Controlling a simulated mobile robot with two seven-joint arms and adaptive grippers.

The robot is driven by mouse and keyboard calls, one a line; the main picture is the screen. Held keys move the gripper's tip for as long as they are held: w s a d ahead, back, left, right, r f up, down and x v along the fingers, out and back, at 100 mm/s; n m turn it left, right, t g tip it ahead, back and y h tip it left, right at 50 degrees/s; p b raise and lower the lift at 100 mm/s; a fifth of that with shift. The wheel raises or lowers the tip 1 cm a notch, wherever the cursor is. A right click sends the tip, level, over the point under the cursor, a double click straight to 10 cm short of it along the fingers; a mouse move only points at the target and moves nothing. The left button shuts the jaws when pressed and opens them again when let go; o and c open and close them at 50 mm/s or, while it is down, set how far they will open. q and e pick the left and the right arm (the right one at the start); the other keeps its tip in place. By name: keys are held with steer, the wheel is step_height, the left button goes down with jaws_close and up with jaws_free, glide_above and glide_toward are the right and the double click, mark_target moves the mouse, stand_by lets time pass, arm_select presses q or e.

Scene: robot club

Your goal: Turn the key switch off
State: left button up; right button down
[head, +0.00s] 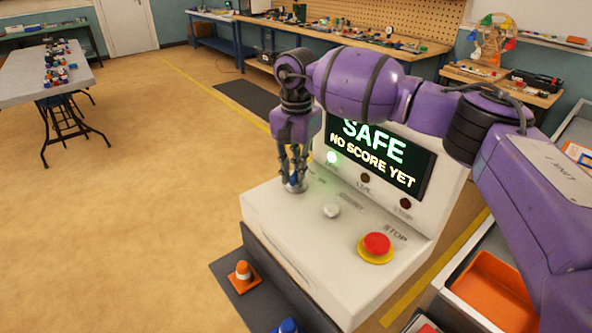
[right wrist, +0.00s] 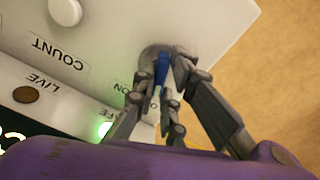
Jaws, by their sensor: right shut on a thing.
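The key switch (right wrist: 160,64) is on the left end of the white console's sloped top. It has a blue key and a round metal base. It also shows in the head view (head: 295,181), mostly hidden by the fingers. My right gripper (head: 294,170) points down over it, with its fingers shut on the blue key. In the right wrist view the fingers (right wrist: 162,88) stand on both sides of the key. The console screen (head: 375,150) reads "SAFE, NO SCORE YET", and a green lamp (head: 333,157) is lit below it. My left gripper is not in view.
A white round COUNT button (head: 331,210) and a red STOP button (head: 376,244) on a yellow ring sit right of the key. An orange cone (head: 242,274) stands on a dark mat left of the console.

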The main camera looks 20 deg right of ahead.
mark_target(296, 172)
steer(key=n, duration=0.3)
steer(key=shift+f, duration=0.1)
steer(key=shift+n+b, duration=0.35)
steer(key=shift+n, duration=0.45)
steer(key=c, duration=1.8)
jaws_free()
step_height(296, 172, up, 12)
